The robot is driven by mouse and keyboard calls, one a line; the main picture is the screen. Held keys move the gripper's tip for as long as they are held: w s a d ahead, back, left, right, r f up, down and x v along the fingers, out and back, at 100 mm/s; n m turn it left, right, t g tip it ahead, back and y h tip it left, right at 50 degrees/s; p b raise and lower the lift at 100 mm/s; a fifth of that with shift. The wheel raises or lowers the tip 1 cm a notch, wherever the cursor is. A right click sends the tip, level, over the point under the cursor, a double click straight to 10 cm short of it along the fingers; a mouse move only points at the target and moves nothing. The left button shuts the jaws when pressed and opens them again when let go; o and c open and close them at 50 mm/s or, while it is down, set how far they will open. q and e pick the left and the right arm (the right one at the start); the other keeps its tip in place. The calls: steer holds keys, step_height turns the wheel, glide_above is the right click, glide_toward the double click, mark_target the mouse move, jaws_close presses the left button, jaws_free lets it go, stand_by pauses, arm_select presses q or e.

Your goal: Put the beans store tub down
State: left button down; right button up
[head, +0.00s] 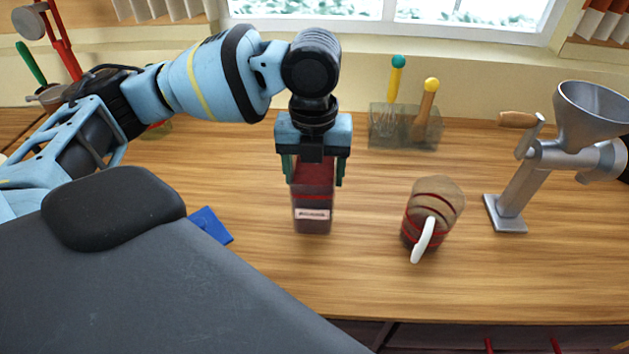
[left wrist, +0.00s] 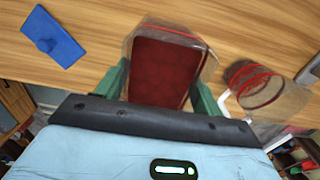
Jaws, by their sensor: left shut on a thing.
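The beans store tub (head: 312,200) is a tall clear tub with dark red contents and a white label on its front. It stands upright at the middle of the wooden counter (head: 360,275), and its base looks to be at the counter top; I cannot tell if it touches. My left gripper (head: 313,172) comes from above and is shut on the tub's upper part, with green fingers on either side. In the left wrist view the tub (left wrist: 165,68) sits between the fingers (left wrist: 162,88). My right gripper is not in view.
A clear jug (head: 432,212) with red bands and a white handle stands right of the tub. A metal grinder (head: 540,150) is at the far right. A utensil holder (head: 405,128) stands at the back. A blue flat piece (head: 210,225) lies to the left. The counter between tub and front edge is clear.

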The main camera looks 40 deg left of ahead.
arm_select(q)
step_height(320, 180, down, 2)
steer(key=shift+s+f, duration=0.1)
steer(key=shift+f, duration=0.15)
steer(key=shift+d, duration=0.1)
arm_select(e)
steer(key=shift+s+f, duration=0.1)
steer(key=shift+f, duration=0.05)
arm_select(q)
steer(key=shift+f, duration=0.15)
steer(key=shift+c, duration=1.2)
jaws_free()
steer(key=shift+f, duration=0.1)
steer(key=shift+r, duration=0.2)
step_height(320, 180, up, 12)
steer(key=p, duration=0.1)
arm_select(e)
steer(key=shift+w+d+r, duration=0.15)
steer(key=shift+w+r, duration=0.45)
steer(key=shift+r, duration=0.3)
